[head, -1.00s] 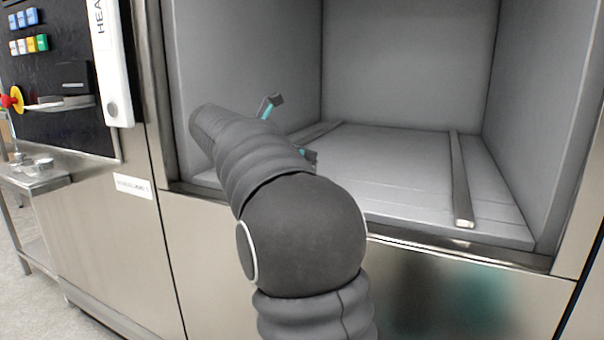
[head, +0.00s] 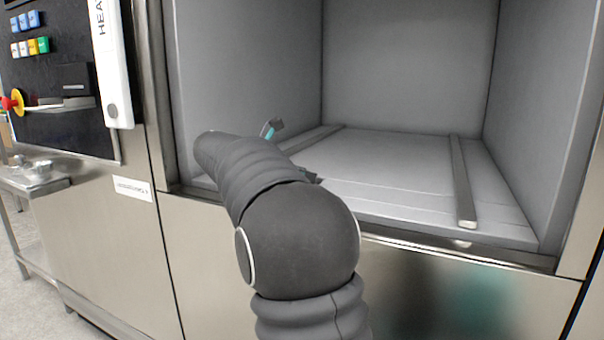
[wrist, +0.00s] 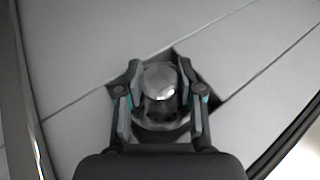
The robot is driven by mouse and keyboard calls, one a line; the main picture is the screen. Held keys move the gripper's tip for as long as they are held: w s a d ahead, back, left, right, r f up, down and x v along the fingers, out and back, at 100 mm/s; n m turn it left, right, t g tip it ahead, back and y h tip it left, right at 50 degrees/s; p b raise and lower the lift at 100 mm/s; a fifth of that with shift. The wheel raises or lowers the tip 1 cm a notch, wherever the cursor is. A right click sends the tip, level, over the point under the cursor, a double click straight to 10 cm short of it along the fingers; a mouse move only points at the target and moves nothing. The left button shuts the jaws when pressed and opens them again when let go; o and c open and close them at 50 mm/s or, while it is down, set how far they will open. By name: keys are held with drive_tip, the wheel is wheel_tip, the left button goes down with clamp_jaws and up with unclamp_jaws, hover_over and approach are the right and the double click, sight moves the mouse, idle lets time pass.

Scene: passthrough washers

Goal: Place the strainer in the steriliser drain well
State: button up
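The strainer (wrist: 160,82) is a shiny metal piece with a rounded top, seen in the wrist view between the two fingers. My gripper (wrist: 160,72) is shut on it, with a finger against each side. Behind and around them, the dark drain well (wrist: 212,93) shows as an angular opening in the chamber floor. The fingers and strainer hide much of the well, so I cannot tell how deep the strainer sits. In the head view my arm hides the strainer and the well; only parts of my gripper (head: 290,152) show, low over the floor's front left.
The steriliser chamber floor (head: 390,165) is otherwise bare, with a metal rail (head: 461,180) on the right and another rail (head: 312,138) on the left. Chamber walls stand at both sides and the back. A control panel (head: 60,90) is on the left.

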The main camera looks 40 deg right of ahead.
drive_tip(key=shift+o, duration=1.3)
drive_tip(key=shift+r, duration=0.1)
drive_tip(key=shift+a+r, duration=0.2)
drive_tip(key=shift+a, duration=0.1)
drive_tip(key=p+v, duration=0.2)
drive_tip(key=v, duration=0.9)
drive_tip(key=shift+a+r, duration=0.1)
drive_tip(key=shift+a, duration=0.1)
